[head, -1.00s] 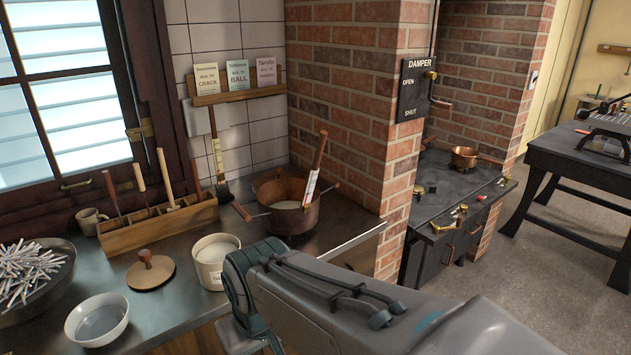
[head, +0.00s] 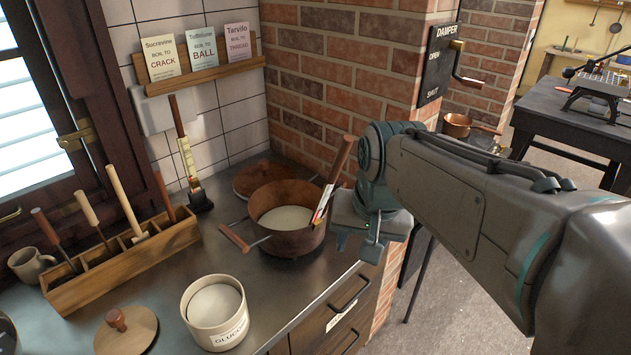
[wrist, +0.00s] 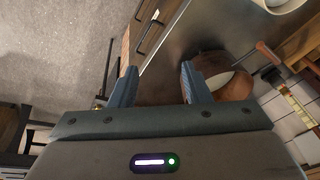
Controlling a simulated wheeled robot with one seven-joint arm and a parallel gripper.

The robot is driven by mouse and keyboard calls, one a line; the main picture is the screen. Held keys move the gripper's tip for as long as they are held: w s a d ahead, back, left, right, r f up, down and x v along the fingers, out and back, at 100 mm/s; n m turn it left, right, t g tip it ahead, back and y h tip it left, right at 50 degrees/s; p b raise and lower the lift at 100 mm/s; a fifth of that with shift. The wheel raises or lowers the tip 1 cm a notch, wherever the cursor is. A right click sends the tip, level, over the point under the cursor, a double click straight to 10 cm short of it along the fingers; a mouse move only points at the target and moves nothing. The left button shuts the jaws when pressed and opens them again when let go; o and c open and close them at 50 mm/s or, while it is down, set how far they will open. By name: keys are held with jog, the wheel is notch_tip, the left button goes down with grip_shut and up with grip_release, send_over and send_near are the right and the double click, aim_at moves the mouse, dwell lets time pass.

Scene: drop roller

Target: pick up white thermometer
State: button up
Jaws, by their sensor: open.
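The white thermometer (head: 321,205), with a brown wooden handle (head: 339,160), leans tilted in a copper pot (head: 288,240) on the counter, its lower end inside. My gripper (head: 357,245) is open and empty, just right of the pot and apart from the thermometer in the head view. In the wrist view, my gripper (wrist: 158,70) has both fingers spread, with the pot (wrist: 236,88) beyond the right finger. I cannot make out the white thermometer there. A second thermometer (head: 187,157), with a yellowish scale, stands upright by the tiled wall.
A wooden tool box (head: 125,265), a glucose tub (head: 214,312) and a round lid (head: 126,332) stand left of the pot. Another lid (head: 264,178) lies behind it. The brick wall (head: 350,65) rises close behind my gripper. The counter front before the pot is clear.

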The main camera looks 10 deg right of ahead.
aim_at(347, 134)
jog(key=w+d+r+m+p, duration=0.1)
jog(key=w+r+m+p, duration=0.2)
jog(key=r, duration=0.4)
jog(key=w+r+m+y, duration=0.1)
jog(key=w+r+m, duration=0.2)
jog(key=w+r, duration=0.3)
jog(key=w+d+r+m+p, duration=0.1)
jog(key=w+r+m+p, duration=0.15)
jog(key=r, duration=0.55)
jog(key=shift+m, duration=0.55)
jog(key=x, duration=0.8)
jog(key=shift+w+a, duration=0.1)
jog(key=shift+w, duration=0.15)
jog(key=shift+p+x, duration=0.55)
jog(key=shift+x, duration=2.25)
jog(key=shift+s, duration=0.15)
grip_shut()
